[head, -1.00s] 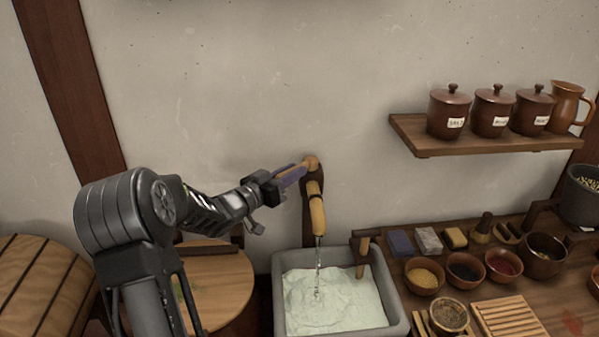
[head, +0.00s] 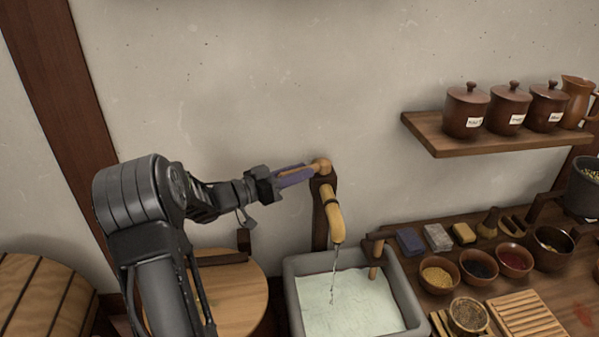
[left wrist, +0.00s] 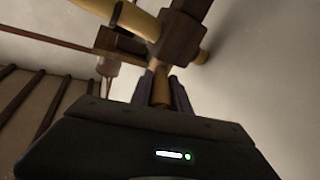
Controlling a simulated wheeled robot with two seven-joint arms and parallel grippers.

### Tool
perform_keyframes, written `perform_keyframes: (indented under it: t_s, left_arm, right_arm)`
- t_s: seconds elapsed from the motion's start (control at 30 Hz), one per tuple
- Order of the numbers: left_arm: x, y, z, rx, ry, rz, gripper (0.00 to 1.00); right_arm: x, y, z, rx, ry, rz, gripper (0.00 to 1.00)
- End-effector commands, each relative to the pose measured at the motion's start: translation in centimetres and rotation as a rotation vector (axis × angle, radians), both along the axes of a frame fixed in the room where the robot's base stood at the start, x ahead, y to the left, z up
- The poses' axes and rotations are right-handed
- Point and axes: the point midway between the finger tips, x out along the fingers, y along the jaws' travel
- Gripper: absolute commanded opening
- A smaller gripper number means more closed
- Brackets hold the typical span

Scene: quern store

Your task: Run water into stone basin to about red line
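The grey stone basin (head: 412,303) stands below the bamboo spout (head: 333,215), partly cut off by the lower picture edge. A thin stream of water (head: 334,272) runs from the spout into the pale water (head: 350,306) in the basin. I cannot make out a red line on the basin's visible walls. My left gripper (head: 303,174) is at the tap's wooden handle (head: 321,165), above the spout. In the left wrist view its dark fingers close on both sides of the handle (left wrist: 161,88). My right gripper is out of view.
A wooden peg (head: 376,258) on a bracket hangs at the basin's back right. The counter to the right holds several bowls, blocks and a slatted wooden board (head: 527,318). A shelf (head: 500,143) with lidded jars is on the wall. A round wooden top (head: 240,290) is left of the basin.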

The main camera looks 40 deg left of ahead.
Motion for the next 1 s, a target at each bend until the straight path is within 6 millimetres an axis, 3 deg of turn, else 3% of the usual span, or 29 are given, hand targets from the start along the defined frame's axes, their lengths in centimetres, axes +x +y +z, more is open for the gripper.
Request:
perform_keyframes:
  t_s: [0.3,0.63,1.0]
  left_arm:
    - [0.0,0.0,0.1,0.002,-0.001,0.001,0.44]
    - [-0.4,0.2,0.0,0.002,-0.001,0.002,0.44]
    - [-5.4,2.2,-0.1,0.002,-0.002,0.004,0.44]
  right_arm:
    - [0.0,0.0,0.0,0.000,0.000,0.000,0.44]
    - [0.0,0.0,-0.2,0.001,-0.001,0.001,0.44]
    - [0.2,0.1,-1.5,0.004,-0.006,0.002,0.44]
